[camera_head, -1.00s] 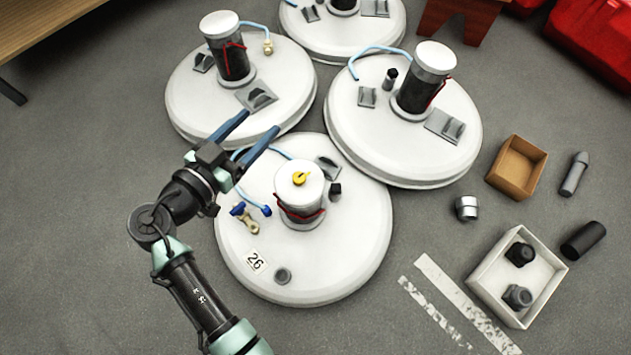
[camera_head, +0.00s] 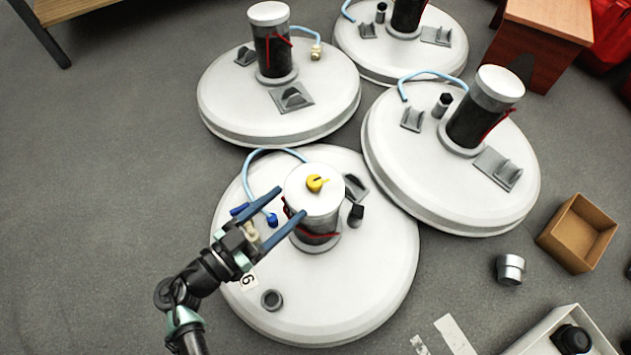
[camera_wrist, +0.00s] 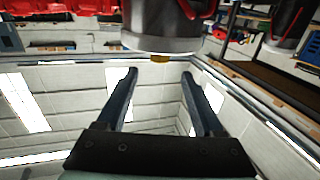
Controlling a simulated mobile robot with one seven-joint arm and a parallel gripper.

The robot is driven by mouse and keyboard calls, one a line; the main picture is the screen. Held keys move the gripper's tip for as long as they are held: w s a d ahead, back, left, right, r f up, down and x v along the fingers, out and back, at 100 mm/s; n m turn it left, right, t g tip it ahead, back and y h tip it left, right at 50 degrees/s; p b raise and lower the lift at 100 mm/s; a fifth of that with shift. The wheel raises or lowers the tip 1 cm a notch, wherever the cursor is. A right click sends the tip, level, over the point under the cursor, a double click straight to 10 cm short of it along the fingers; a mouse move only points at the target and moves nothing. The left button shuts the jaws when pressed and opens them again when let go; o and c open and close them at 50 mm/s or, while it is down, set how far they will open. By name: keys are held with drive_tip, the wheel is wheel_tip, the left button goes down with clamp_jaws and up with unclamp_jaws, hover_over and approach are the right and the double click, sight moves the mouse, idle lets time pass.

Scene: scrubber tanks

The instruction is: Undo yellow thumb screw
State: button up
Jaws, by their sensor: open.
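The yellow thumb screw (camera_head: 316,183) sits on top of the white cap (camera_head: 314,204) of the column on the nearest tank (camera_head: 380,270). My gripper (camera_head: 291,203) is open, with its two blue fingers at the left side of that cap and pointing toward it. The fingers hold nothing, and the screw is not between them. In the wrist view my gripper (camera_wrist: 161,74) is also open and empty. The dark and silver cylinder (camera_wrist: 160,35) at the top of the wrist view has a small yellow piece (camera_wrist: 160,58) at its edge, which seems to be the screw.
Other white tanks stand behind, at the back left (camera_head: 225,95) and right (camera_head: 400,170). A blue hose (camera_head: 262,155) and a blue-handled valve (camera_head: 250,228) lie beside the column. A cardboard box (camera_head: 560,222) and silver fitting (camera_head: 510,269) rest on the floor at right.

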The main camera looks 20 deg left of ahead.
sight(308, 186)
drive_tip(key=b+x, duration=0.2)
drive_tip(key=x, duration=0.6)
drive_tip(key=shift+w+d+b, duration=0.1)
drive_tip(key=shift+w+b, duration=0.1)
drive_tip(key=shift+b, duration=0.1)
clamp_jaws()
